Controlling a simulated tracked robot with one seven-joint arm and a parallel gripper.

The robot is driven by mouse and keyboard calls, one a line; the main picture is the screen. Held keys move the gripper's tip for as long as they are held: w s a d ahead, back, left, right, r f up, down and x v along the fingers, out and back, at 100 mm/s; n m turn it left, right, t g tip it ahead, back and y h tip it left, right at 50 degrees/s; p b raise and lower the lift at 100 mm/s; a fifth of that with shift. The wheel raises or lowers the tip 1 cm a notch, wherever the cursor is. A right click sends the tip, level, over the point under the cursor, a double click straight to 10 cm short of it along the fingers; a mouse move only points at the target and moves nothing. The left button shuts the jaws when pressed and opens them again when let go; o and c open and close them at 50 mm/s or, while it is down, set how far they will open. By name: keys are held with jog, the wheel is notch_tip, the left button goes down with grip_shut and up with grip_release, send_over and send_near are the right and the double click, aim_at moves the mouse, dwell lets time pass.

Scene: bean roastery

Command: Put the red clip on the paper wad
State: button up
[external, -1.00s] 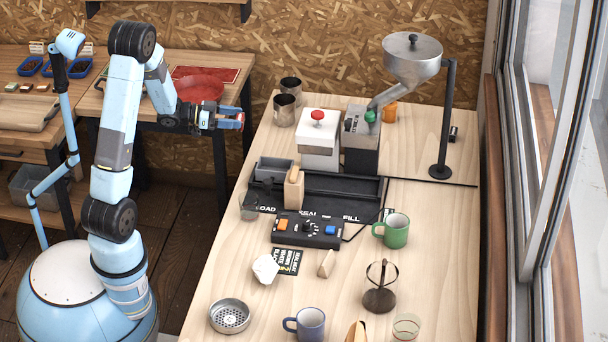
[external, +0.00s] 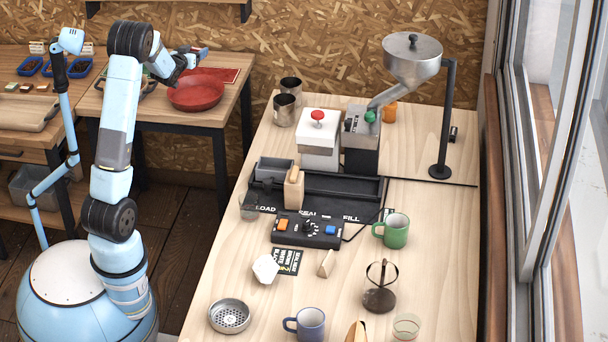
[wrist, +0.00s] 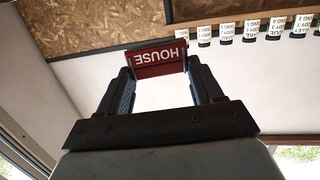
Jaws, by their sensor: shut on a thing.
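My gripper (external: 190,52) is raised over the back-left table, pointing up and away to the right. In the wrist view its two dark fingers are shut on the red clip (wrist: 157,57), which carries the word HOUSE and spans the gap between the fingertips. The clip is too small to make out clearly in the external view. The paper wad (external: 265,269), white and crumpled, lies on the light wooden table at its front left, far from my gripper and beside a dark printed card.
A red bowl (external: 195,93) stands below my gripper on the back-left table. Near the wad are a control box (external: 307,230), a wooden wedge (external: 326,264), a strainer (external: 229,316) and a blue mug (external: 308,324). A white box with a red knob (external: 318,138) and a hopper (external: 412,57) stand further back.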

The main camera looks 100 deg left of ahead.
jog(key=shift+s, duration=0.15)
jog(key=w+d+f+m+t+h, duration=0.3)
jog(key=w+d, duration=0.4)
jog(key=d, duration=0.3)
jog(key=w+d+f+m+t+h, duration=0.3)
jog(key=w+d+m+t+h, duration=0.3)
jog(key=d, duration=0.5)
jog(key=w+d+f+m+t+h, duration=0.3)
jog(key=w+d+m+h, duration=0.4)
jog(key=d, duration=0.4)
jog(key=shift+w+d+f+t, duration=0.15)
jog(key=shift+w+d+t, duration=0.05)
jog(key=shift+w+t, duration=0.6)
jog(key=shift+w, duration=0.1)
jog(key=w+a+f, duration=0.8)
jog(key=a, duration=0.1)
jog(key=shift+w+f, duration=0.2)
jog(key=shift+w, duration=0.2)
jog(key=shift+w+a+f, duration=0.3)
jog(key=shift+f, duration=0.15)
jog(key=shift+w+a+f, duration=0.1)
jog(key=shift+a+f, duration=0.05)
jog(key=shift+f, duration=0.7)
jog(key=shift+w+a+f, duration=0.1)
jog(key=shift+f, duration=0.7)
